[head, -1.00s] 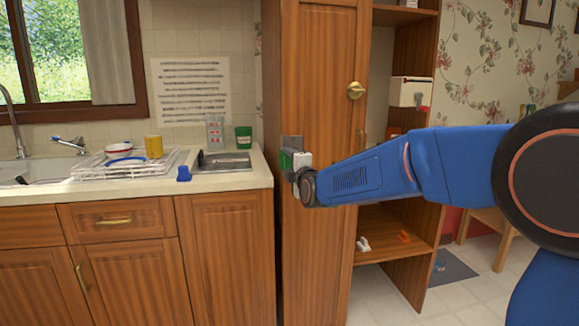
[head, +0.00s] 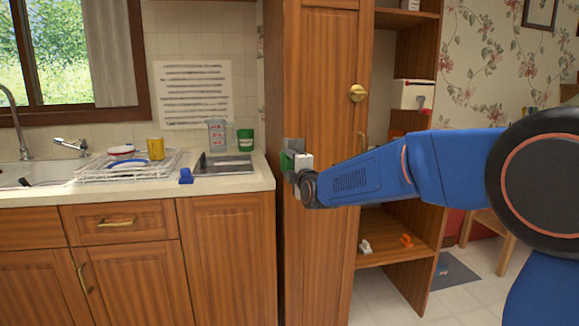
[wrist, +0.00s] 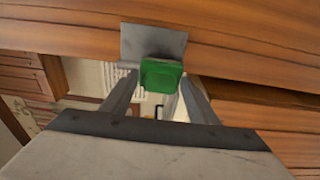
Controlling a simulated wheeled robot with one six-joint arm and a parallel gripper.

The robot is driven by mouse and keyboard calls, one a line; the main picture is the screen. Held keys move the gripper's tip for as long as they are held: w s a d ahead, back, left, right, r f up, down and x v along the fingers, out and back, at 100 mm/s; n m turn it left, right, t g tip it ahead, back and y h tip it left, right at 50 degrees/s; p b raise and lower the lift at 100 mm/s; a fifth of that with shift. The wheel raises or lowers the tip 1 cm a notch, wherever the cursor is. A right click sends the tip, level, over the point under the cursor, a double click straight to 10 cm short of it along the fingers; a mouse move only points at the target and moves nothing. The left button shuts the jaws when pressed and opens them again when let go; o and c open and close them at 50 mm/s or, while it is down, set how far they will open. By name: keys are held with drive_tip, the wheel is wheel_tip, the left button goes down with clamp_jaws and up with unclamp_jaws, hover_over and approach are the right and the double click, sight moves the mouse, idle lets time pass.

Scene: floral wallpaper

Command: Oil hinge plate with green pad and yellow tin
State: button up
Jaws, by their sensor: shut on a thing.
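A grey metal hinge plate (head: 293,144) is fixed on the narrow edge of the tall wooden cabinet door; it also shows at the top of the wrist view (wrist: 152,42). My gripper (head: 296,164) is shut on the green pad (wrist: 161,76). The pad is in front of the plate's lower edge and overlaps it in the wrist view. Whether the two touch, I cannot tell. The pad shows partly in the head view (head: 287,162). The yellow tin (head: 156,148) stands at the dish rack on the counter, well left of my gripper.
The dish rack (head: 130,168) holds a red-rimmed bowl. A green cup (head: 245,140), a grey container (head: 217,135) and a blue object (head: 186,176) stand on the counter (head: 235,184). Open shelves (head: 395,240) hold small items right of the door.

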drive_tip(key=shift+x, duration=0.9)
drive_tip(key=shift+d, duration=0.1)
drive_tip(key=shift+w+d, duration=0.95)
drive_tip(key=shift+d, duration=2.45)
drive_tip(key=shift+s+a+r, duration=0.3)
drive_tip(key=shift+a, duration=0.85)
drive_tip(key=shift+s+a+r, duration=0.3)
drive_tip(key=shift+a+r, duration=0.05)
drive_tip(key=shift+a, duration=0.75)
drive_tip(key=shift+s+a+r, duration=0.3)
drive_tip(key=shift+s+a, duration=0.05)
drive_tip(key=shift+a, duration=0.8)
drive_tip(key=shift+r, duration=0.1)
